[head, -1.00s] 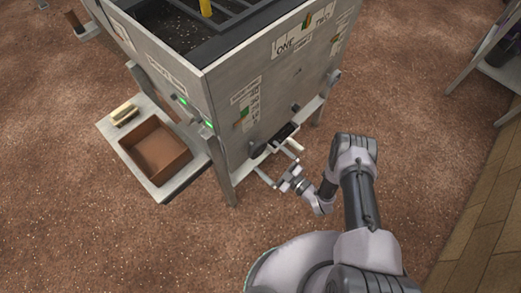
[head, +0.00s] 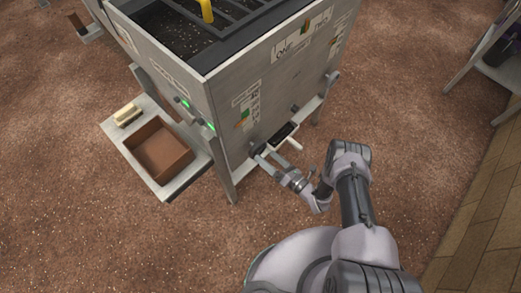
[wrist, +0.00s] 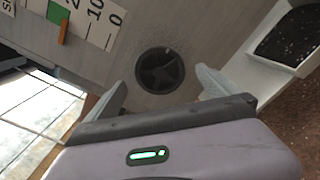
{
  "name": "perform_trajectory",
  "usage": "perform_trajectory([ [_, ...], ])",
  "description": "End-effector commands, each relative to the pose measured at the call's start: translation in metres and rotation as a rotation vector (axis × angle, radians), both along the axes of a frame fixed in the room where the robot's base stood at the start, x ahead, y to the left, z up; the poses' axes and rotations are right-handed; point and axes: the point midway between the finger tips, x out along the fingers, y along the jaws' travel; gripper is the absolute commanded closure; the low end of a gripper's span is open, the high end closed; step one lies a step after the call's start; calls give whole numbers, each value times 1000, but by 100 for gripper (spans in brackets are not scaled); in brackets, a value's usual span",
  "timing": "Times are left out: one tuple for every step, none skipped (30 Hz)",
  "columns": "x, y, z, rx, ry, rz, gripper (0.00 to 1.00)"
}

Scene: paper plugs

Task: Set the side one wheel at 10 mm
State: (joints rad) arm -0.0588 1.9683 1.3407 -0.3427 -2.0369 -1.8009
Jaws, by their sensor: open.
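The side one wheel (wrist: 160,71) is a dark round knob on the grey panel, centred just beyond my fingertips in the wrist view. In the head view the wheel (head: 256,148) is partly hidden by my fingers. My gripper (head: 268,160) is open; its two fingers stand either side of the wheel, and I cannot tell whether they touch it. In the wrist view my gripper (wrist: 162,85) is empty. The side one scale (wrist: 92,15) shows 0, 10 and a cut-off 2.
A dark-filled tray (head: 285,134) juts out to the right of the wheel, with a pale bar beside it. A grey machine leg (head: 229,182) stands at left. A side shelf (head: 112,129) holds a brown box (head: 190,163). Open ground lies at front.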

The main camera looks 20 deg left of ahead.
Motion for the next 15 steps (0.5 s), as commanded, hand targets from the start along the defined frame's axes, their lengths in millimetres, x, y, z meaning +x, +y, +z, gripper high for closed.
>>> perform_trajectory([
  [1, 3, 0, 0, -1, 1, 0],
  [2, 5, 0, 0, -1, 1, 0],
  [4, 8, -1, 1, 0, 2, 0],
  [5, 9, -1, 1, 0, 2, 0],
  [6, 11, 0, 1, 0, 2, 0],
  [7, 14, 0, 1, 0, 2, 0],
  [8, 16, 0, 1, 0, 2, 0],
  [9, 18, 0, 1, 0, 2, 0],
  [10, 20, -1, 1, 0, 2, 0],
  [11, 22, -1, 1, 0, 2, 0],
  [12, 24, -1, 1, 0, 2, 0],
  [14, 26, -1, 1, 0, 2, 0],
  [15, 28, -1, 1, 0, 2, 0],
  [15, 29, -1, 1, 0, 2, 0],
  [16, 31, -1, 1, 1, 2, 0],
])
